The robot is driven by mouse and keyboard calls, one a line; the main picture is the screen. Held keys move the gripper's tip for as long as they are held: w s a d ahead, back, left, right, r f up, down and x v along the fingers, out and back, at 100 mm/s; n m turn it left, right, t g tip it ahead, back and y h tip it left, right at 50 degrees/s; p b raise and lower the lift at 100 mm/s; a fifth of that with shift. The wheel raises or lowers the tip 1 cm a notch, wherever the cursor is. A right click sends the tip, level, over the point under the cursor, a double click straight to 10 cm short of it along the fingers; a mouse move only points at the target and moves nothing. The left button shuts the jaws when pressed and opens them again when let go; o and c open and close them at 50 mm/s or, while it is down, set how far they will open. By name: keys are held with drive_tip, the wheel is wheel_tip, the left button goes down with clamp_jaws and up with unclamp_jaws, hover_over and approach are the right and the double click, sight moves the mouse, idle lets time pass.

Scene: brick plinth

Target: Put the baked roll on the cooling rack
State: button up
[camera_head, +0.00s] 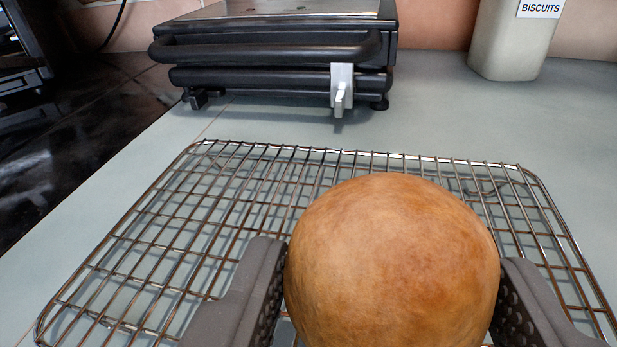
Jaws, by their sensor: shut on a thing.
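The baked roll (392,262) is round and golden brown, large in the lower middle of the view. My gripper (392,290) is shut on it, with one dark grey finger on each side. The cooling rack (165,235) is a metal wire grid lying on the grey counter, beneath and behind the roll in the view. The roll hides the rack's middle right part. I cannot tell whether the roll's underside touches the wires. The rack's near edge is partly out of view.
A black and silver press grill (270,55) with a light grey latch stands behind the rack. A pale canister labelled BISCUITS (512,45) stands at the back right. A dark glossy surface (75,150) lies on the left. The rack's left part is bare.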

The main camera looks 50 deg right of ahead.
sight(325, 248)
drive_tip(key=w+d, duration=0.3)
drive_tip(key=w+d+b, duration=0.1)
drive_tip(key=shift+w+d+f, duration=0.25)
drive_tip(key=shift+w+f, duration=0.1)
drive_tip(key=shift+f, duration=0.05)
drive_tip(key=shift+f+b, duration=1.25)
drive_tip(key=shift+f, duration=0.5)
drive_tip(key=shift+r, duration=0.1)
drive_tip(key=o, duration=1)
drive_tip(key=shift+c, duration=0.2)
